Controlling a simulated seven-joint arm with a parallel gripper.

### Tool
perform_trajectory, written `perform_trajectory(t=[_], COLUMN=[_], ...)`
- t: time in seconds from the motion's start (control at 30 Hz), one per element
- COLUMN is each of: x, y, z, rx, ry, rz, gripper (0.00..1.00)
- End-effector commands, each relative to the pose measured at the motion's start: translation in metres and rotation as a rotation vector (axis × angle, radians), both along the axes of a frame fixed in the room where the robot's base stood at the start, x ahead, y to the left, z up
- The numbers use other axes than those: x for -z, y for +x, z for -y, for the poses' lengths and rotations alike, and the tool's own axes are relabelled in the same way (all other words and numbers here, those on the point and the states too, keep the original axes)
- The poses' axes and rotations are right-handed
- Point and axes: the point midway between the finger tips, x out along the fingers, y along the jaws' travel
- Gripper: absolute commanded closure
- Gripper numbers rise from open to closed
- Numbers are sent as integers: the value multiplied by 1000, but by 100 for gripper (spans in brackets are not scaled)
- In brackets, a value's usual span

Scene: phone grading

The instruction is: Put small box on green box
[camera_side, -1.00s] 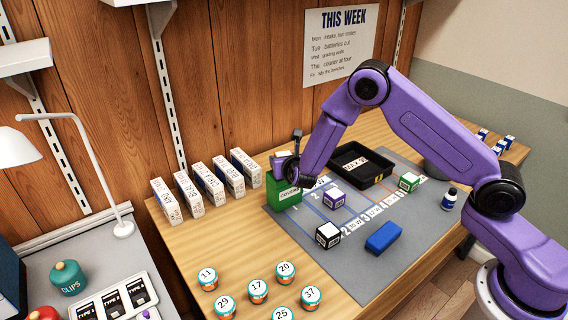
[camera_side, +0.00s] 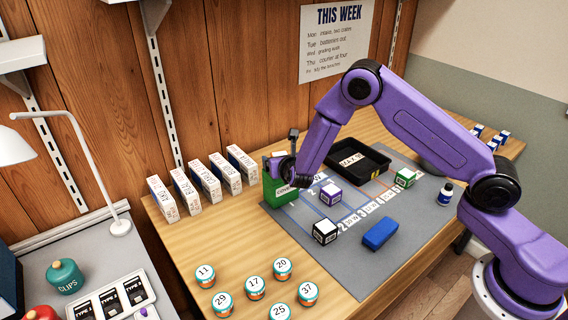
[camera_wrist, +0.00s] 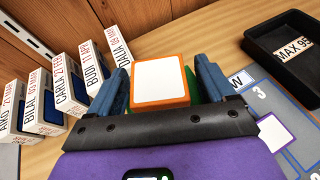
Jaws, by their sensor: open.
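A small box (camera_wrist: 160,82) with orange sides and a white top lies between my fingers in the wrist view. Green shows just behind and beside it, so it appears to rest on the green box (camera_side: 283,194). In the side view the green box stands at the left back of the grey mat, below my gripper (camera_side: 284,168). My gripper is open, with one blue-grey finger on each side of the small box. The small box is mostly hidden by my gripper in the side view. Contact between fingers and box cannot be told.
On the mat (camera_side: 345,270) are a purple box (camera_side: 331,195), a black box (camera_side: 325,232), a small green-sided box (camera_side: 404,178), a blue block (camera_side: 380,233) and a bottle (camera_side: 445,194). A black tray (camera_side: 376,173) stands behind. Upright white boxes (camera_side: 201,188) stand left; numbered jars (camera_side: 255,288) stand in front.

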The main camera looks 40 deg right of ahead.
Motion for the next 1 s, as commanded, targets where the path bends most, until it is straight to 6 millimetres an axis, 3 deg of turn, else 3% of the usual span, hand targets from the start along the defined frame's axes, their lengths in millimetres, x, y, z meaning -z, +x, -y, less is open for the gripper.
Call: perform_trajectory(t=[0.6,1.0], x=[-40,-46], y=[-89,-103], z=[-38,-42], rx=[-4,5], ry=[1,4], rz=[0,0], gripper=[17,17])
